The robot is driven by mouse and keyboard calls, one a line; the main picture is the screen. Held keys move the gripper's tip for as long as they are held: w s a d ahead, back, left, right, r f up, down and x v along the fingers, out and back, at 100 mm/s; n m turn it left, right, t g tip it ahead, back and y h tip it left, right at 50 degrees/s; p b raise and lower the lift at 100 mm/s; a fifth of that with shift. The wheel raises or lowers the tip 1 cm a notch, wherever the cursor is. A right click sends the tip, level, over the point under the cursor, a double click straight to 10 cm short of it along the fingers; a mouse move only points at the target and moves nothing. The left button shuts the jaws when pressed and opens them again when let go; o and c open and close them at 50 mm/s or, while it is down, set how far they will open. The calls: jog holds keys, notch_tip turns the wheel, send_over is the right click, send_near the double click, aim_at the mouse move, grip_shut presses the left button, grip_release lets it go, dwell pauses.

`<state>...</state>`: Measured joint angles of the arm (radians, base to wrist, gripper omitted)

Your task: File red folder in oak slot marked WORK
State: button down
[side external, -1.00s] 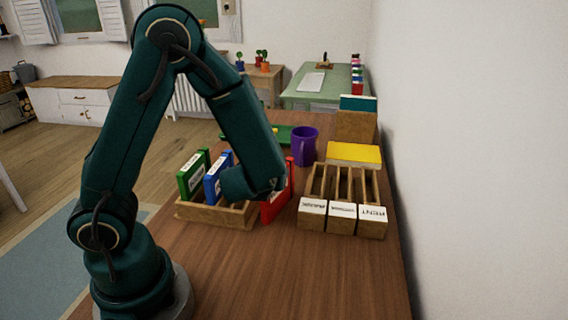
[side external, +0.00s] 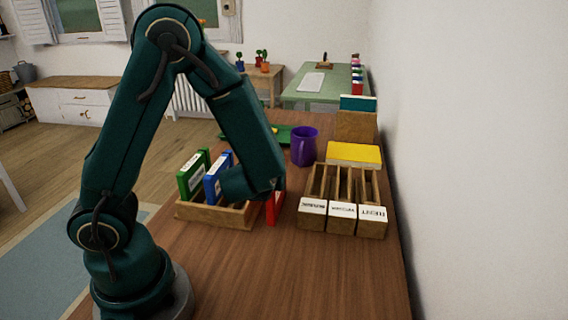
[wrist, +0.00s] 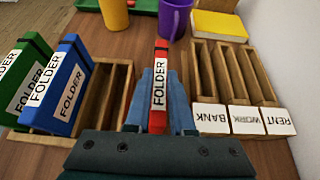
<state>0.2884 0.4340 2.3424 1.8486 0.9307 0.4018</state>
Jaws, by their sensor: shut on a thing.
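The red folder (wrist: 159,88) stands upright between my gripper's fingers, its white FOLDER label facing the wrist camera. It also shows in the side external view (side external: 274,209), partly hidden by my arm. My gripper (wrist: 159,100) is shut on it, between the left rack and the oak sorter. The oak sorter (side external: 316,185) has three slots, empty as far as I see. Its white front labels read BANK (wrist: 210,119), WORK (wrist: 245,119) and RENT (wrist: 277,121), upside down in the wrist view. WORK is the middle one.
A wooden rack (side external: 225,216) left of my gripper holds a green folder (side external: 193,177) and a blue folder (side external: 216,178). The front tabletop is clear; a white wall borders the right.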

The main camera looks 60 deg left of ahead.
jog(key=shift+r, duration=0.15)
dwell(0.7)
notch_tip(320, 180, up, 10)
jog(key=w+d+r, duration=0.3)
jog(key=w, duration=0.7)
jog(key=w+d+f, duration=0.1)
jog(key=w+f, duration=0.1)
jog(key=f, duration=0.4)
jog(key=w+d+f, duration=0.1)
jog(key=w+f, duration=0.2)
jog(key=f, duration=0.3)
jog(key=shift+w+d, duration=0.2)
jog(key=shift+d, duration=0.05)
jog(key=shift+f, duration=0.25)
jog(key=c, duration=0.8)
grip_release()
